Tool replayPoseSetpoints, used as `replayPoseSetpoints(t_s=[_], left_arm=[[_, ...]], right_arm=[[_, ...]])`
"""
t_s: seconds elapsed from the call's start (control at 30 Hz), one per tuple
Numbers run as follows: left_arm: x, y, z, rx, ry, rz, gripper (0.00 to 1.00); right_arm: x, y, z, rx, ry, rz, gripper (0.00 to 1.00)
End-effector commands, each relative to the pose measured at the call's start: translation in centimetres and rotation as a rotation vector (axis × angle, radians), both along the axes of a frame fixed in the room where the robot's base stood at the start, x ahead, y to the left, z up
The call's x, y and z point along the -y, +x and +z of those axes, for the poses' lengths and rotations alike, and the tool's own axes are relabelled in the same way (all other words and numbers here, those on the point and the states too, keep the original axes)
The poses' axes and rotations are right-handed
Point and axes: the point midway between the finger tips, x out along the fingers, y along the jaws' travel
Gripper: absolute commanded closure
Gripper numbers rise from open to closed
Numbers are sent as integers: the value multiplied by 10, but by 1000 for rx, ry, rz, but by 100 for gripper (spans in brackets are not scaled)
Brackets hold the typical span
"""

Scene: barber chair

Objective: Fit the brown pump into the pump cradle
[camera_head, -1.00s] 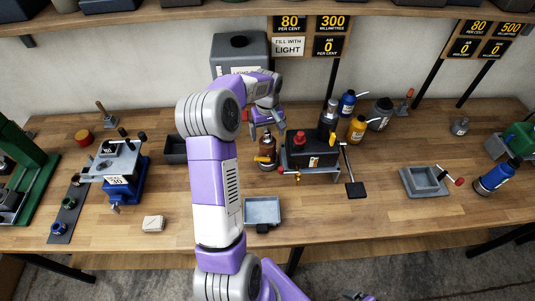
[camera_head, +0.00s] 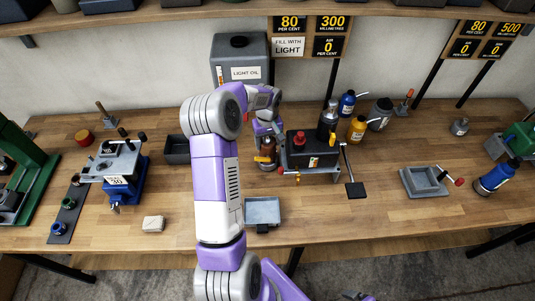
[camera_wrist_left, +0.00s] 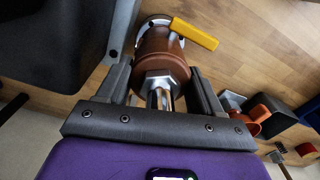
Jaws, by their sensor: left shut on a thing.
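The brown pump (camera_head: 267,151), with a yellow lever, stands upright on the bench left of a dark machine. In the left wrist view the brown pump (camera_wrist_left: 163,62) shows between the two fingers, its silver neck toward the palm. My left gripper (camera_head: 266,134) is over the top of the pump, shut on it. The left gripper (camera_wrist_left: 160,92) has a finger on each side of the pump's neck. Which fixture is the pump cradle I cannot tell for sure; a grey square fixture with a red knob (camera_head: 424,181) lies at the right. My right gripper is not in view.
The dark machine (camera_head: 313,150) with a red knob stands close right of the pump. A grey light oil tank (camera_head: 240,60) stands behind. A shallow grey tray (camera_head: 262,211) lies in front. A blue press (camera_head: 120,177) stands left. The front right bench is clear.

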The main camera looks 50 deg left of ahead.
Motion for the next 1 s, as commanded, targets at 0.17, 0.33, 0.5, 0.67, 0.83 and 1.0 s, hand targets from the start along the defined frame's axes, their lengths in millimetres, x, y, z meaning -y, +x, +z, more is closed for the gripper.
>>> replayPoseSetpoints(t_s=[0.17,0.33,0.5,0.67,0.83,1.0], left_arm=[[0,0,0,0,0,0,80],[0,0,0,0,0,0,100],[0,1,2,5,2,0,100],[0,1,3,5,3,0,100],[-1,2,9,7,4,0,100],[-1,2,25,7,5,-1,100]], right_arm=[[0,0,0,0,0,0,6],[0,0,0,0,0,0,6],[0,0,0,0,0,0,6],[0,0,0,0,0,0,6],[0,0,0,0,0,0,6],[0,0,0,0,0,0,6]])
